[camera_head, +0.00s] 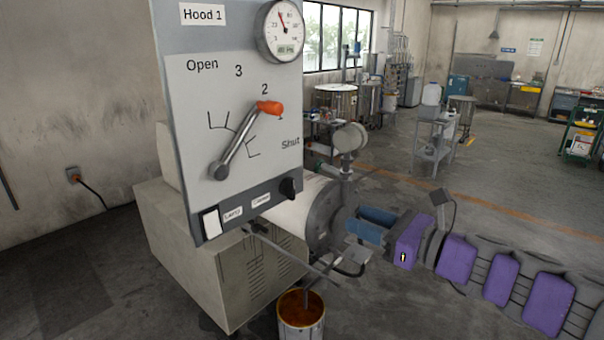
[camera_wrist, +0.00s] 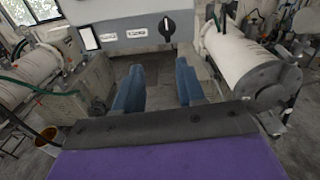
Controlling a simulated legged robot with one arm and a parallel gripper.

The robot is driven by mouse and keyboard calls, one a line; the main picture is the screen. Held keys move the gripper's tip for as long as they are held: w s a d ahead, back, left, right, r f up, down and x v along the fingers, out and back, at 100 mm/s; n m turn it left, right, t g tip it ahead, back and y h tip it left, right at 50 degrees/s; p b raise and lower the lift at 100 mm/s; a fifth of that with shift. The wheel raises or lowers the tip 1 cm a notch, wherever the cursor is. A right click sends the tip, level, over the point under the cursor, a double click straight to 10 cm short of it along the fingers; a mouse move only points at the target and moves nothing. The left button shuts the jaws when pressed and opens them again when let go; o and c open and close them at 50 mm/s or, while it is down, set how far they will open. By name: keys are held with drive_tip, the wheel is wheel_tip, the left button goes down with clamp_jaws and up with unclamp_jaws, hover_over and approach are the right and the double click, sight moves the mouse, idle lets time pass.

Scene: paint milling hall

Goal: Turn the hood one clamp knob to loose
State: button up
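The Hood 1 panel (camera_head: 190,130) stands upright at left of centre in the head view. The black clamp knob (camera_head: 288,187) sits at its lower right corner. In the wrist view the knob (camera_wrist: 167,27) shows near the top, with a pale mark that looks roughly upright. Its setting words are too small to read. My gripper (camera_head: 362,224) has blue fingers, to the right of and below the knob in the head view. In the wrist view my gripper (camera_wrist: 159,66) is open and empty, its fingers apart, with the knob beyond the gap and not touched.
A lever with an orange grip (camera_head: 270,107) and a gauge (camera_head: 281,31) are on the panel. A white switch plate (camera_head: 211,222) is at its lower left. A white cylinder (camera_wrist: 245,62) lies right of the fingers. A bucket (camera_head: 301,315) stands below the mill.

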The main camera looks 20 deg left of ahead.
drive_tip(key=m, duration=0.1)
approach(294, 185)
drive_tip(key=x, duration=0.8)
drive_tip(key=shift+w+a+p, duration=0.15)
drive_tip(key=shift+a+p, duration=0.15)
drive_tip(key=shift+a, duration=0.05)
drive_tip(key=shift+c, duration=0.3)
clamp_jaws()
